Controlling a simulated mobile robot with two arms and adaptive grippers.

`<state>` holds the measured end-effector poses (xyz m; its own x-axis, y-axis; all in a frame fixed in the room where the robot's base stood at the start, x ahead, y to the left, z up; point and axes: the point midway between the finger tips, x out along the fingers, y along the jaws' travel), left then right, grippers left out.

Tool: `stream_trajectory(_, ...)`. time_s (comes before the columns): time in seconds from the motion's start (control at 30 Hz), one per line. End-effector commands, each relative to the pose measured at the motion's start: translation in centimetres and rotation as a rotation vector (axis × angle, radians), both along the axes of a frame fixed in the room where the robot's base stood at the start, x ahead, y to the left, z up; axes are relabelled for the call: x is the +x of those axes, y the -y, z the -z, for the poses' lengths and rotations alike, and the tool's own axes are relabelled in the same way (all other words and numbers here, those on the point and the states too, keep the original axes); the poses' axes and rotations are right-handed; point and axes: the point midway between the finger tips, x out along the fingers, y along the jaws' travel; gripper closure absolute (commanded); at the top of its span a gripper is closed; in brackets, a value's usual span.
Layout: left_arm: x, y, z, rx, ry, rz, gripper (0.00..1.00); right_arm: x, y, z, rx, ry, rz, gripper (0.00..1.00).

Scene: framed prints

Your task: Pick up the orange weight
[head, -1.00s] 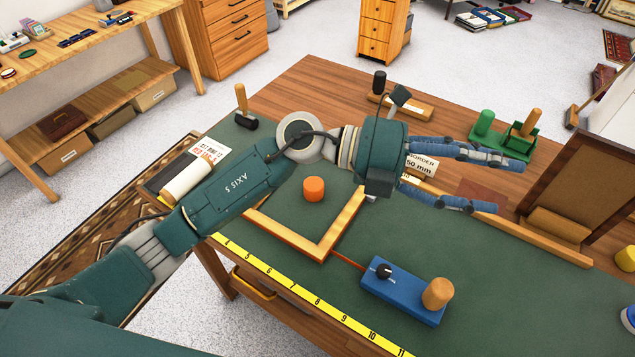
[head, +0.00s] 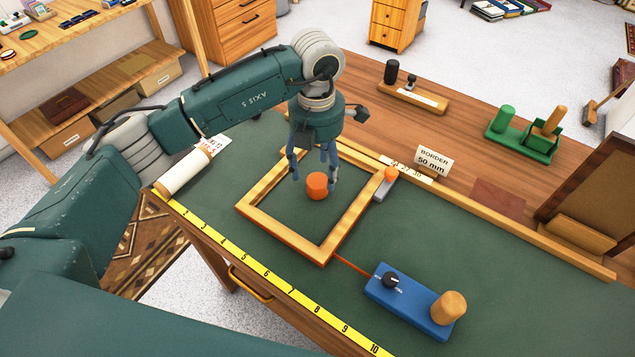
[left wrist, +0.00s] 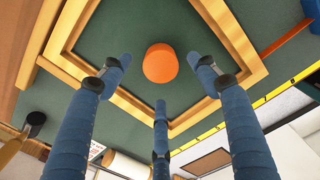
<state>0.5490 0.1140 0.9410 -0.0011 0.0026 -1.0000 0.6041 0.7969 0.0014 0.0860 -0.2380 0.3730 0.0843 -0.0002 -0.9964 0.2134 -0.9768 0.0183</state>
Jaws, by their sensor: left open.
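The orange weight (head: 317,187) is a short cylinder standing on the green mat inside a wooden frame (head: 303,246). My left gripper (head: 314,178) points down over it, open and empty, with blue fingers spread around and above the weight. In the left wrist view the weight (left wrist: 160,64) shows beyond the spread fingertips (left wrist: 158,82), with no finger clearly touching it. The wooden frame (left wrist: 226,40) surrounds it there too. My right gripper is not in view.
A blue block (head: 409,305) with a black knob and a wooden peg lies right of the frame. A "BORDER 50 mm" card (head: 432,162) stands behind. A yellow ruler (head: 262,276) runs along the front edge.

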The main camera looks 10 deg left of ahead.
Motion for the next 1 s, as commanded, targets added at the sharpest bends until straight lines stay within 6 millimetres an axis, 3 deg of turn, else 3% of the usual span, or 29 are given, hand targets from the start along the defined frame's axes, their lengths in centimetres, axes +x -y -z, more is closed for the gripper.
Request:
stream_trajectory(0.23,0.0,0.2,2.7,-0.001,-0.006,0.0,0.39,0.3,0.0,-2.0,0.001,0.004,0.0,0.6)
stream_trajectory(0.4,0.1,0.3,4.9,-0.004,-0.002,0.0,0.39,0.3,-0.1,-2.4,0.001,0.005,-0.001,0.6)
stream_trajectory(0.67,0.1,0.3,5.4,-0.003,0.0,0.001,0.39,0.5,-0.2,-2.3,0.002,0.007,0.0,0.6)
stream_trajectory(0.9,0.1,0.3,5.3,-0.003,0.001,0.001,0.85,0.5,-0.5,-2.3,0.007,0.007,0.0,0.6)
stream_trajectory(1.0,0.1,0.3,5.3,-0.003,0.001,0.001,1.0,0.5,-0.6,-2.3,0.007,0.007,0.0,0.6)
